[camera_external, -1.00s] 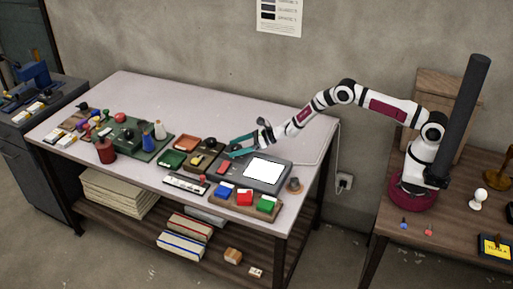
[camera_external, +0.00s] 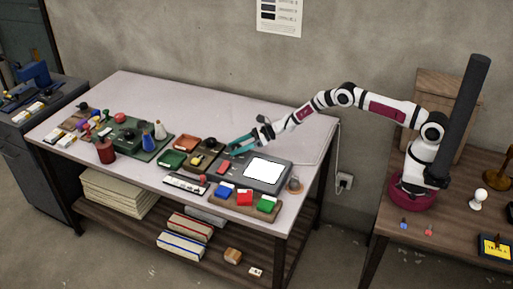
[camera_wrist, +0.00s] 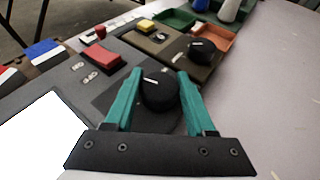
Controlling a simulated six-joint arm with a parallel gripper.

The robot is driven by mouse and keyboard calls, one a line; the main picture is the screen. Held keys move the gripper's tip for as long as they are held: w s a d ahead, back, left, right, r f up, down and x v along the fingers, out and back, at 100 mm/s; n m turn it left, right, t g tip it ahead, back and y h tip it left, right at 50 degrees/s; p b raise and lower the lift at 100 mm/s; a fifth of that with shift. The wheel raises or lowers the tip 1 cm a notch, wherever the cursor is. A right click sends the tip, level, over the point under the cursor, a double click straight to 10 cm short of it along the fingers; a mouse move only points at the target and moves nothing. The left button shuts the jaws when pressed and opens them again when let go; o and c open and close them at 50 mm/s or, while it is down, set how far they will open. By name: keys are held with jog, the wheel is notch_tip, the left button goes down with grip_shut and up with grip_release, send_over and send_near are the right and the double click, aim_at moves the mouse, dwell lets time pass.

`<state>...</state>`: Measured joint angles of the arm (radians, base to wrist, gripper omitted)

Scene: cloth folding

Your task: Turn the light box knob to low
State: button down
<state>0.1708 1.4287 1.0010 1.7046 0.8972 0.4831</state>
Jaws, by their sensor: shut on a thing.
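The light box (camera_external: 284,184) is a dark grey box with a bright white panel, standing on the right part of the table. It also shows at the left of the wrist view (camera_wrist: 88,106). Its black round knob (camera_wrist: 160,92) has a white pointer line and sits on a dark plate beside the bright panel. In the wrist view my gripper (camera_wrist: 160,85) has its teal fingers on either side of this knob, shut on it. In the external view my gripper (camera_external: 243,143) is at the back left of the light box, and the knob is hard to make out there.
A brown panel with another black knob (camera_wrist: 201,50) and a yellow block (camera_wrist: 146,26) lies just beyond. Green and orange trays stand farther off. The tabletop behind the light box is clear.

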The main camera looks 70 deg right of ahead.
jog(key=shift+w+r+n+g+y, duration=0.1)
jog(key=shift+n+g+y, duration=0.6)
jog(key=shift+n+y, duration=0.15)
jog(key=shift+n+g+y, duration=0.3)
jog(key=shift+n+y, duration=0.05)
jog(key=shift+n, duration=0.1)
jog(key=shift+c, duration=1.2)
grip_release()
jog(key=shift+d, duration=0.1)
jog(key=v, duration=1.5)
jog(key=shift+s+d+r, duration=0.15)
jog(key=shift+s+r, duration=0.05)
jog(key=shift+s, duration=0.15)
